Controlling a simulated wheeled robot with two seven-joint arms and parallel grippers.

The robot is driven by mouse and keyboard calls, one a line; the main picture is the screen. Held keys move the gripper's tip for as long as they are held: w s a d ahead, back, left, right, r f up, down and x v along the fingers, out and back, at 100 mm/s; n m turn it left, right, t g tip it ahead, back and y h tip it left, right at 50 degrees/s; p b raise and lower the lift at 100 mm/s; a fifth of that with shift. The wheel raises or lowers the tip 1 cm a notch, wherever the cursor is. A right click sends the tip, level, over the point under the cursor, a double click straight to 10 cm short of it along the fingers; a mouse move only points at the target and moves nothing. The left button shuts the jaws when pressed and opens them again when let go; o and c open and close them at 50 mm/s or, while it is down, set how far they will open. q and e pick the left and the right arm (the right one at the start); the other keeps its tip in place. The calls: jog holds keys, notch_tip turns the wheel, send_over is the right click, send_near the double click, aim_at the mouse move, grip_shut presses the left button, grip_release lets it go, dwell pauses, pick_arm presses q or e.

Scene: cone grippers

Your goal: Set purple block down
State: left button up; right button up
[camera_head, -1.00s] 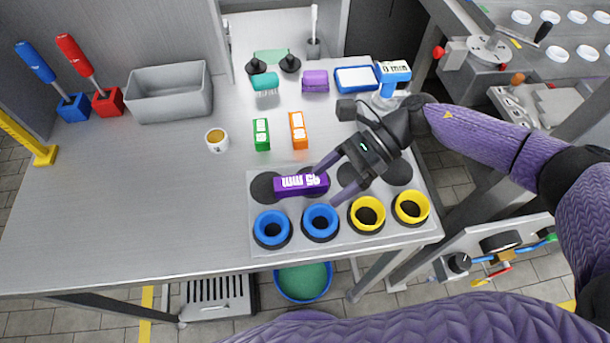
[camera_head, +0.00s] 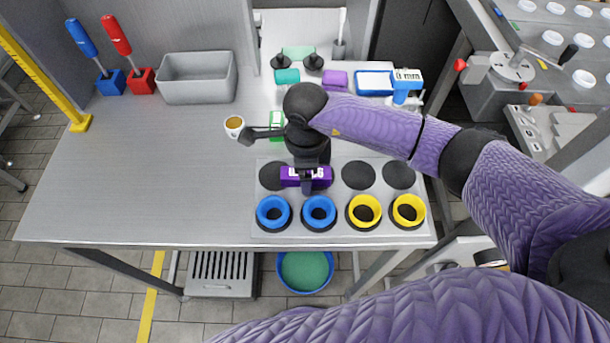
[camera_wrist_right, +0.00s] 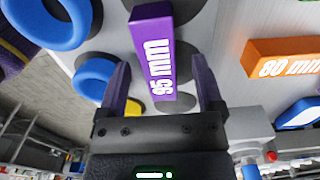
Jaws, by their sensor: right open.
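The purple block (camera_head: 321,178), marked 95 mm in the wrist view (camera_wrist_right: 153,58), is over the grey plate (camera_head: 262,231) at the upper row of dark round spots, behind the blue rings. It looks to lie on the plate, but the contact is not visible. My right gripper (camera_head: 307,184) is above the block and hides its middle in the head view. In the wrist view my right gripper (camera_wrist_right: 164,85) is open, one finger on each side of the block with gaps between. My left gripper is not in view.
Two blue rings (camera_head: 260,213) and two yellow rings (camera_head: 353,213) stand on the front row. A cup (camera_head: 234,127), a green block (camera_head: 277,124) and a grey bin (camera_head: 197,92) are farther back. An orange block (camera_wrist_right: 286,60) shows in the wrist view.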

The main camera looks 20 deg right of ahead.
jog(key=shift+f, duration=0.65)
grip_shut()
